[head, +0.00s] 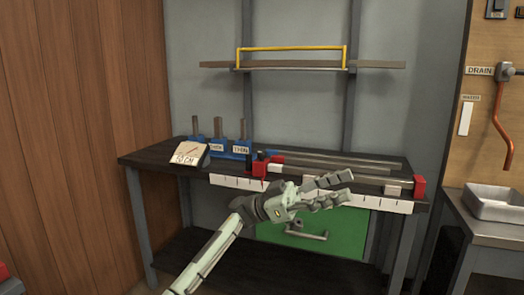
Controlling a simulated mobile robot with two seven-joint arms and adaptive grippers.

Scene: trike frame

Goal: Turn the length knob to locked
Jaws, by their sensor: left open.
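A workbench (140,158) carries a rail fixture (340,168) with a white marked scale strip (236,182) along its front. A red block (260,168) with a small black part sits toward the rail's left, and another red block (419,187) sits at its right end. I cannot tell which part is the length knob or its setting. My left gripper (345,187) is open and empty, its fingers pointing right in front of the scale, hiding the middle of the fixture. My right gripper is not in view.
A card reading 50 CM (188,153) and blue holders (216,146) with upright bars stand at the bench's left. A metal tray (496,203) and red pipe (500,125) are at right.

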